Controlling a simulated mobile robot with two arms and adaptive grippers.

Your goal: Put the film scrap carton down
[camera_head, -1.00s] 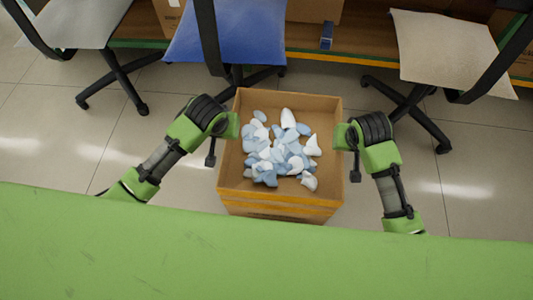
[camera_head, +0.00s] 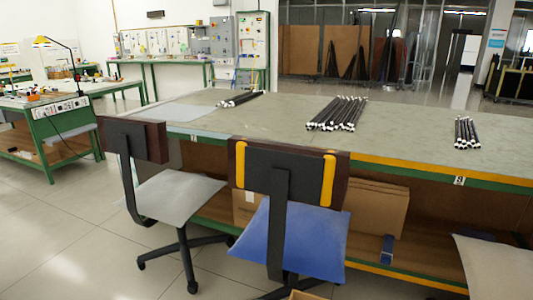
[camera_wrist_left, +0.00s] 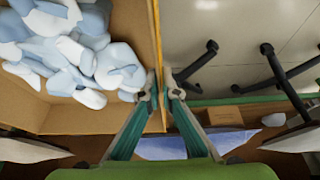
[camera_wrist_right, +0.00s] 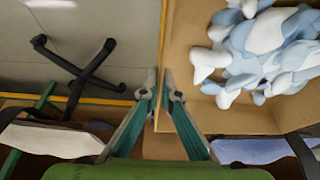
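The film scrap carton is an open brown box with white and pale blue scraps in it. Only a sliver of its rim (camera_head: 305,296) shows at the bottom edge of the head view. In the left wrist view, my left gripper (camera_wrist_left: 160,92) has one finger on each side of a carton wall (camera_wrist_left: 90,120) and pinches it. In the right wrist view, my right gripper (camera_wrist_right: 162,92) pinches the opposite wall (camera_wrist_right: 235,120) the same way. The carton's underside is hidden. Neither gripper shows in the head view.
A long workbench (camera_head: 400,135) with bundles of black, white-tipped rods (camera_head: 337,113) stands ahead. A blue-seated chair (camera_head: 300,235) and a grey-seated chair (camera_head: 170,195) stand before it, another seat (camera_head: 495,265) at right. Floor (camera_head: 70,240) is free at left.

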